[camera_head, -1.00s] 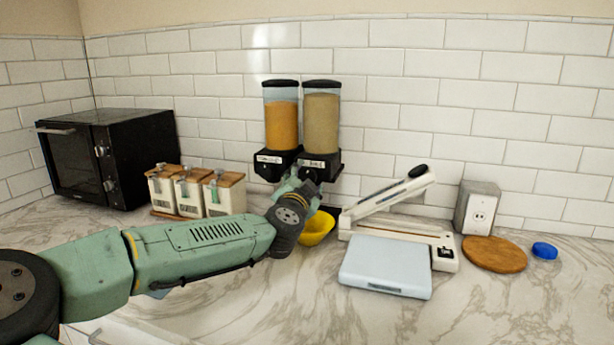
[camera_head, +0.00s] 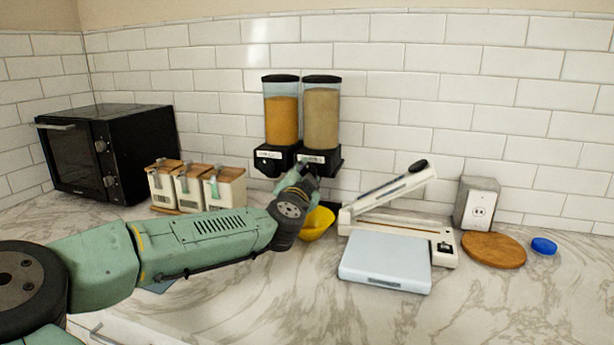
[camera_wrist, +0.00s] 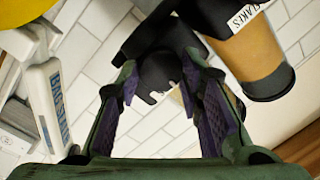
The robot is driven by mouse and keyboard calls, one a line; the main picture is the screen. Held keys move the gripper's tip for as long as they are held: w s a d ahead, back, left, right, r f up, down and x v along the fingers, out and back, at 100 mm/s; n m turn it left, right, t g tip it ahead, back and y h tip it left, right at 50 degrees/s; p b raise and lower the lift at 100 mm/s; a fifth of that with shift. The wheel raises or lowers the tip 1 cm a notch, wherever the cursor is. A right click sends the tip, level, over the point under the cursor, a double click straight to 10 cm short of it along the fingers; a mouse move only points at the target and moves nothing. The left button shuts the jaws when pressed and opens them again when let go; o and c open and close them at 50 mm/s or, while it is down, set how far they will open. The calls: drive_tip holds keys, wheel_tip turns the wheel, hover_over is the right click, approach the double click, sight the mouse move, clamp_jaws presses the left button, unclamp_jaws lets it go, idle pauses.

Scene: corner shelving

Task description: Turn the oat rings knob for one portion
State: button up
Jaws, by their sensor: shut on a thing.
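Two wall dispensers hang side by side. The left one (camera_head: 281,120) holds orange flakes and the right one (camera_head: 321,118) holds tan cereal; its label is too small to read. My gripper (camera_head: 308,167) is at the front of the right dispenser's black base. In the wrist view my gripper (camera_wrist: 160,78) has its two purple-padded fingers on either side of a black knob (camera_wrist: 158,72), shut on it. The neighbouring dispenser, labelled "...LAKES", shows there at the upper right. A yellow bowl (camera_head: 317,224) stands below, partly hidden by my wrist.
A white sealer with a raised arm (camera_head: 390,195) and a pale blue scale (camera_head: 385,262) stand right of the bowl. Lidded canisters (camera_head: 190,189) and a black oven (camera_head: 110,155) are at left. A wooden board (camera_head: 493,250) and a blue lid (camera_head: 543,246) lie at right.

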drive_tip(key=shift+c, duration=0.7)
drive_tip(key=m+h+b, duration=0.1)
drive_tip(key=m, duration=0.5)
drive_tip(key=m+b, duration=0.1)
drive_tip(key=m, duration=0.5)
drive_tip(key=m+h+b, duration=0.1)
drive_tip(key=m, duration=0.6)
drive_tip(key=shift+a+f+t+h, duration=0.2)
drive_tip(key=shift+t+h, duration=0.1)
drive_tip(key=shift+t, duration=0.1)
